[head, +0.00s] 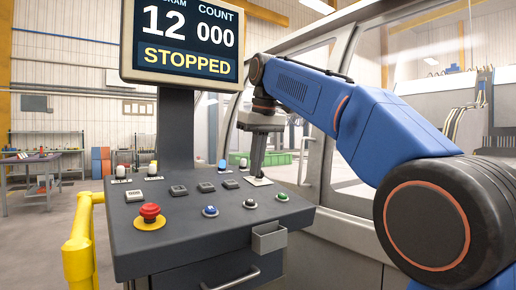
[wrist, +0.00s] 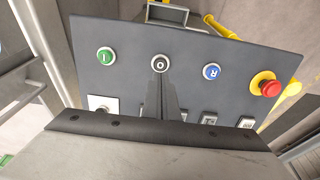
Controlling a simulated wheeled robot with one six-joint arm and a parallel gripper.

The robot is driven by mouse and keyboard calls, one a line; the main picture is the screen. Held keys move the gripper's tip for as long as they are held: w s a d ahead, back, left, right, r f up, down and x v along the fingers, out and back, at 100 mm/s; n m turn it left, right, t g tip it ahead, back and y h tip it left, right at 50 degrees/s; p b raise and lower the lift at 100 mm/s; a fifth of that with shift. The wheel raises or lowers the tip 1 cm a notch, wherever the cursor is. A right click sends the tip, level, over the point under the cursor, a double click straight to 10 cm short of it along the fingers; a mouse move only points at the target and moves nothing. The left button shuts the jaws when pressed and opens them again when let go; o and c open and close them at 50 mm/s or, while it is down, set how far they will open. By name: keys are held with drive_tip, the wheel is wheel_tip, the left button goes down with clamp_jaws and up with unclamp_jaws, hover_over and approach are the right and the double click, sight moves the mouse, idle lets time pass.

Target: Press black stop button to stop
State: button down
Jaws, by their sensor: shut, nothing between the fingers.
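The black stop button (head: 249,203) sits on the sloped dark control panel (head: 150,240), between a blue button (head: 210,211) and a green button (head: 282,197). In the wrist view the black button (wrist: 160,63) is marked "O" in a pale ring. My gripper (head: 257,175) is shut and empty, pointing down at the panel behind the black button, near a small white plate (head: 262,182). In the wrist view my fingertips (wrist: 165,76) appear just below the button, whose face is uncovered. The screen (head: 185,45) reads "STOPPED", 12 and count 000.
A red emergency button (head: 150,212) on a yellow base is at the panel's left. Several square keys and small lamps line the back. The screen post (head: 176,130) rises behind the keys. A yellow rail (head: 78,245) is at left and a glazed machine enclosure at right.

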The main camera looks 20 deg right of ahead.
drive_tip(key=shift+v, duration=2.65)
drive_tip(key=s+d+f+m, duration=0.1)
drive_tip(key=s+d+f, duration=0.1)
drive_tip(key=s+f, duration=0.7)
drive_tip(key=s+d+f+m+t, duration=0.1)
drive_tip(key=s+f, duration=0.9)
drive_tip(key=f, duration=1.2)
drive_tip(key=s+d+f+m+t, duration=0.1)
drive_tip(key=s+d+f, duration=0.2)
drive_tip(key=s+f, duration=0.7)
wheel_tip(320, 180, down, 6)
drive_tip(key=shift+r+m+h, duration=0.2)
drive_tip(key=shift+m+h, duration=0.1)
drive_tip(key=shift+h, duration=0.1)
